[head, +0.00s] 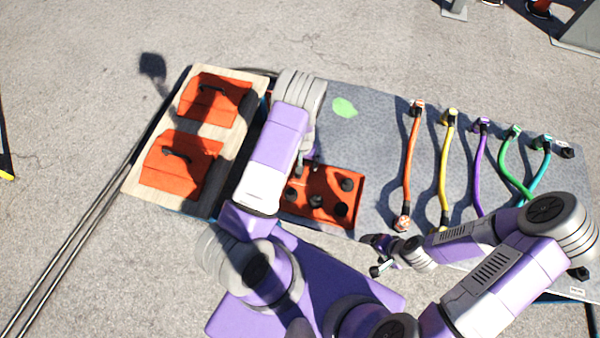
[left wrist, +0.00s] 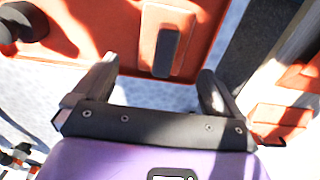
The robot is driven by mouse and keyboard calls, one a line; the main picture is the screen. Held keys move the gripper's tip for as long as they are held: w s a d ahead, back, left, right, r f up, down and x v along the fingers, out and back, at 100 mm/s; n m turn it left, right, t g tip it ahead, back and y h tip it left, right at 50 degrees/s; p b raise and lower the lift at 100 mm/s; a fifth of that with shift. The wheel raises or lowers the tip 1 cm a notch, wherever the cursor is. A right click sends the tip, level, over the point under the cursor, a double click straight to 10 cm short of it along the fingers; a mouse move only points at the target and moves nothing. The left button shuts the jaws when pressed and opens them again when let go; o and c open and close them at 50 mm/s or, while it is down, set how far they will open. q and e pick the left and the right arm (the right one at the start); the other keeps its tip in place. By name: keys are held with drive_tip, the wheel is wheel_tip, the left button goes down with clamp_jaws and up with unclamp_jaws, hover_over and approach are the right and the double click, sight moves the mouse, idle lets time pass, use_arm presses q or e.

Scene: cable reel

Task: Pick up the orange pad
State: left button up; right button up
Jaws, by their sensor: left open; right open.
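An orange pad (left wrist: 148,40) with a dark grey upright grip (left wrist: 166,50) shows in the left wrist view, on a larger orange panel. My left gripper (left wrist: 157,68) is open, its two fingers apart on either side below the pad in the picture, with nothing between them held. Whether the fingers reach the pad's height I cannot tell. The orange panel (head: 318,208) with several black knobs shows beside that arm. My right gripper (head: 378,256) is open and empty near the table's front edge.
A wooden board (head: 226,134) at the left of the grey table (head: 375,120) carries two larger orange pieces with black handles (head: 213,98) (head: 180,155). Several coloured cables (head: 410,160) stretch across the right side. A green patch (head: 344,107) lies at the back, with bare table around it.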

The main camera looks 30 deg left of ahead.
use_arm(q)
wheel_tip(320, 180, down, 5)
drive_tip(key=shift+s+a+b, duration=0.1)
drive_tip(key=shift+s+b, duration=0.05)
drive_tip(key=shift+b, duration=0.9)
drive_tip(key=shift+r, duration=0.1)
drive_tip(key=c, duration=1.2)
drive_tip(key=shift+o, duration=0.2)
wheel_tip(320, 180, up, 10)
drive_tip(key=p, duration=0.3)
drive_tip(key=shift+p, duration=0.4)
